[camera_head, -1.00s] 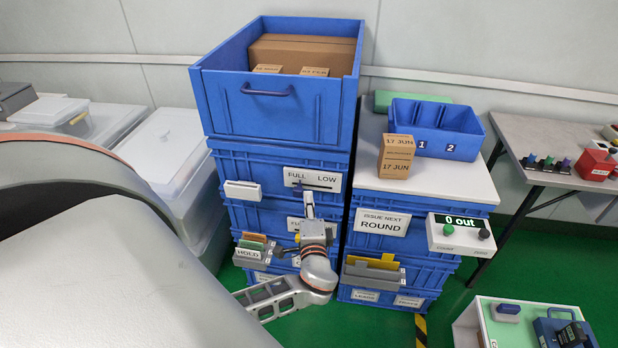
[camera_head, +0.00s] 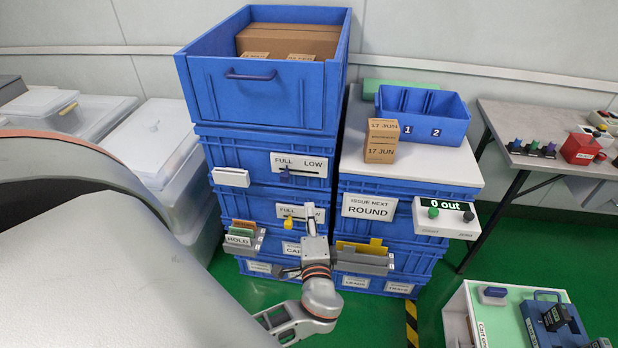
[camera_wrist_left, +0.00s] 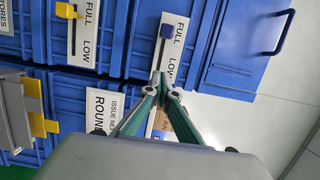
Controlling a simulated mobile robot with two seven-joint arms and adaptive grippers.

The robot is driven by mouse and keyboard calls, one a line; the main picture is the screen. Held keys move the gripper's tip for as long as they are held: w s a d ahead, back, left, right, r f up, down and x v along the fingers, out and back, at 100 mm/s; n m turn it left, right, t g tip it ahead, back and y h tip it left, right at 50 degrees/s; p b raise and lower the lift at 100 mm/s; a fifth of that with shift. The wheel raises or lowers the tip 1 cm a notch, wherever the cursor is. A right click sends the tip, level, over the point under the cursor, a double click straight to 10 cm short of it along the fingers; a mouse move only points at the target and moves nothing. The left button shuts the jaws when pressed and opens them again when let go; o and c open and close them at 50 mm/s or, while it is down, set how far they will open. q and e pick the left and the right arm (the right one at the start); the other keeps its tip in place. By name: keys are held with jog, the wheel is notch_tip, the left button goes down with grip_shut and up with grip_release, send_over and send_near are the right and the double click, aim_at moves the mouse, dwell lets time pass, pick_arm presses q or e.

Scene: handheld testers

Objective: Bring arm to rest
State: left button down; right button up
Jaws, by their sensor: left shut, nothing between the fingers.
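My left gripper (camera_head: 309,212) is in front of the blue crate stack, pointing up, with its tips over the lower FULL/LOW label (camera_head: 318,212). In the left wrist view its fingers (camera_wrist_left: 166,82) are together with nothing between them. The upper FULL/LOW label (camera_head: 312,162) has a purple slider (camera_head: 285,174) at its FULL end. A yellow slider (camera_head: 288,223) sits at the FULL end of the lower label, left of my gripper. Both sliders also show in the left wrist view, purple (camera_wrist_left: 165,31) and yellow (camera_wrist_left: 66,10), apart from the fingers. My right gripper is out of view.
Card holders (camera_head: 240,239) and (camera_head: 362,258) jut from the crate fronts on either side of my wrist. A counter box reading "0 out" (camera_head: 446,220) sticks out at right. An open blue bin (camera_head: 255,95) tops the stack. Green floor (camera_head: 380,325) is clear in front.

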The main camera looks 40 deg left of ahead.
pick_arm(q)
jog(key=shift+s+d, duration=0.15)
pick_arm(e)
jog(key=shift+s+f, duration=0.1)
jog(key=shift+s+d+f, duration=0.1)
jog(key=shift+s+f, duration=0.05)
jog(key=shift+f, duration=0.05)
pick_arm(q)
jog(key=s+d+f+g+h+p, duration=0.1)
jog(key=s+d+f+h, duration=0.3)
jog(key=f, duration=0.3)
jog(key=s+d+f+g+h+p, duration=0.1)
jog(key=s+d+f+g+h, duration=0.15)
jog(key=d+f+h, duration=0.35)
jog(key=s+d+n+t+h+p, duration=0.1)
jog(key=s+d+n+h+p, duration=0.1)
jog(key=s+d+n+h, duration=0.2)
jog(key=s+d+h, duration=0.1)
jog(key=s+d, duration=0.2)
jog(key=s, duration=0.2)
jog(key=shift+d+r+n, duration=0.15)
jog(key=shift+r+n, duration=0.05)
jog(key=shift+n, duration=0.1)
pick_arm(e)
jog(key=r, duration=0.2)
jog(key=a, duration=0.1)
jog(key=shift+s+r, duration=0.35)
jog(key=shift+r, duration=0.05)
